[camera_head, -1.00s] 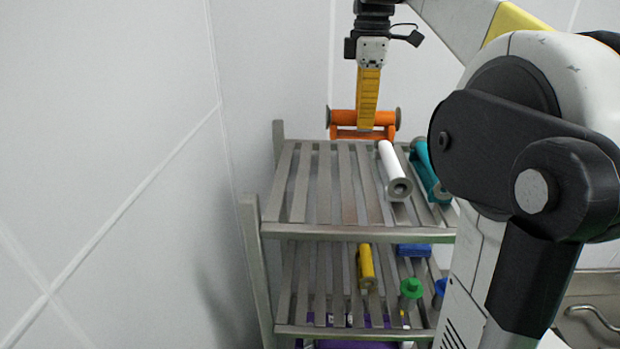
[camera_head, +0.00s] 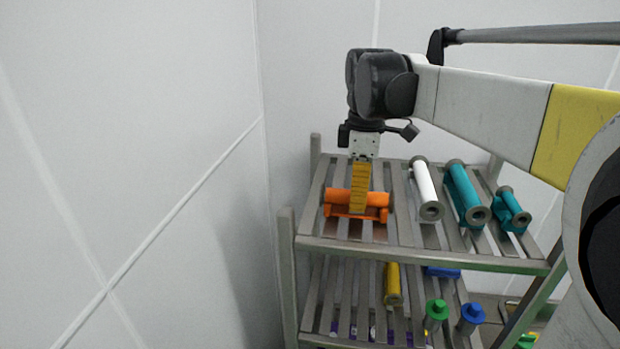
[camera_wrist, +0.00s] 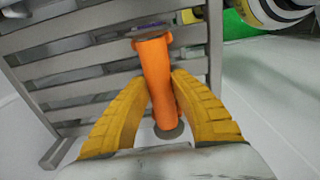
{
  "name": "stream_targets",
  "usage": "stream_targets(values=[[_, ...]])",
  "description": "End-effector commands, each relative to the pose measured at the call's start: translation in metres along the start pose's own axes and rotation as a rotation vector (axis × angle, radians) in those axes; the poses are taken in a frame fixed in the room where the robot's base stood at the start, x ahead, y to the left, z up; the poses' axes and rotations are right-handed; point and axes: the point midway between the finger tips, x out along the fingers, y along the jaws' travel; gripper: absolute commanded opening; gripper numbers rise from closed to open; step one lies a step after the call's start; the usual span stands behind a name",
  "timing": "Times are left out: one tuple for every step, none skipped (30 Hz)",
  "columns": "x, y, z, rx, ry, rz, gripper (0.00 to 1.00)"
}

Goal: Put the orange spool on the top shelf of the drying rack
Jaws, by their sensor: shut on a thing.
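The orange spool (camera_head: 374,198) is over the left part of the top shelf of the drying rack (camera_head: 420,250), lying crosswise to the slats. My gripper (camera_head: 358,208) comes down on it from above, its yellow fingers around the middle of the spool. In the wrist view my gripper (camera_wrist: 160,100) is shut on the orange spool (camera_wrist: 157,75), with grey slats (camera_wrist: 80,65) behind it. The spool is very low over the slats; I cannot tell whether it touches them.
A white spool (camera_head: 425,187) and two teal spools, one wide (camera_head: 466,190) and one shorter (camera_head: 511,208), lie on the top shelf to the right. The lower shelf holds a yellow spool (camera_head: 393,283) and green (camera_head: 436,311) and blue (camera_head: 471,316) pieces. A wall stands left.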

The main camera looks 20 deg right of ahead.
Motion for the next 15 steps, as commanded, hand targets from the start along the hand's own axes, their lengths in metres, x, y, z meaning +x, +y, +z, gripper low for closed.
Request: stream_targets(values=[[-0.0001,0.0000,0.0001,0.000,0.000,0.000,0.00],[-0.0001,0.0001,0.0001,0.000,0.000,0.000,0.00],[-0.0001,0.0001,0.0001,0.000,0.000,0.000,0.00],[0.0001,0.0001,0.0001,0.000,0.000,0.000,0.00],[0.0008,0.0001,0.0001,0.000,0.000,0.000,0.00],[0.0021,0.0002,0.0001,0.000,0.000,0.000,0.00],[0.0033,0.0002,0.0001,0.000,0.000,0.000,0.00],[0.0043,0.0002,0.0001,0.000,0.000,0.000,0.00],[0.0033,0.0003,0.0001,0.000,0.000,0.000,0.39],[0.0031,0.0003,0.0001,0.000,0.000,0.000,0.45],[0.0030,0.0003,0.0001,0.000,0.000,0.000,0.45],[0.0030,0.0003,0.0001,0.000,0.000,0.000,0.45],[0.0029,0.0003,0.0001,0.000,0.000,0.000,0.45],[0.0029,0.0003,0.0001,0.000,0.000,0.000,0.45],[0.0029,0.0003,0.0001,0.000,0.000,0.000,0.45]])
